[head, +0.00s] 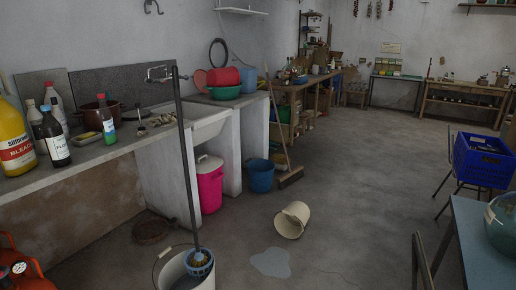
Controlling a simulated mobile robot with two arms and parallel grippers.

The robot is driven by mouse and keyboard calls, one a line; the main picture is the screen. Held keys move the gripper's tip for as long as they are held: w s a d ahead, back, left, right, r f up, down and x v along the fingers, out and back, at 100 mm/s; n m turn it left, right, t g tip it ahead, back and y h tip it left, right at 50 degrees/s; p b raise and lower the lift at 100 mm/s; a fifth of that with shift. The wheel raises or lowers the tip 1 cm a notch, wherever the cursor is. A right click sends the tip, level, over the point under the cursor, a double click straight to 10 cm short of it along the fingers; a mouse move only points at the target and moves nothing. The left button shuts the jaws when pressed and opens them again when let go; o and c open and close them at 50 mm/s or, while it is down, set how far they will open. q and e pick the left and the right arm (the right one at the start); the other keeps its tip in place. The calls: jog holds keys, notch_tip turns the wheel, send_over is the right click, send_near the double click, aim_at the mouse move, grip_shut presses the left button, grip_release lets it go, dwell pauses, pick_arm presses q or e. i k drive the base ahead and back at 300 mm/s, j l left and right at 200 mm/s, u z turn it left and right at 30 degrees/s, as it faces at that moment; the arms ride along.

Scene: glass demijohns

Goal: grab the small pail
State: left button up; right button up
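A small cream pail (288,226) lies tipped on its side on the grey floor, near the middle of the head view. A blue bucket (261,178) stands upright on the floor farther back. Neither of my grippers is in view.
A puddle (271,262) lies just in front of the tipped pail. A pink bin (209,188) and a broom (289,177) stand behind it to the left. A blue table (480,240) and a blue crate (481,160) are at the right. The middle floor is clear.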

aim_at(289, 227)
jog(key=i+j+z, duration=0.1)
jog(key=i, duration=0.55)
jog(key=i+j+z, duration=0.1)
jog(key=i, duration=0.55)
